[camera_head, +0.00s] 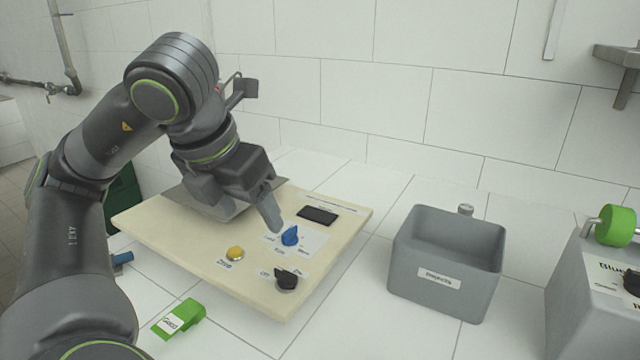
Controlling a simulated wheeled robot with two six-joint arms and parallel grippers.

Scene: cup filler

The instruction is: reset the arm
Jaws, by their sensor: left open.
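My left arm comes in from the left and bends over a cream panel (150,222). My left gripper (268,222) points down over the panel, open, with one finger close to a blue knob (290,236). I cannot tell whether it touches the knob. Nothing shows between its fingers. The panel also carries a yellow button (235,253), a black knob (287,278) and a dark display (317,215). A grey metal plate (205,207) on the panel is partly hidden behind the gripper. My right gripper is not in view.
A grey bin labelled "Rejects" (480,290) stands right of the panel. A grey machine (580,300) with a green round part (615,226) stands at the far right. A green labelled block (180,318) lies in front of the panel. White tiles are clear between panel and bin.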

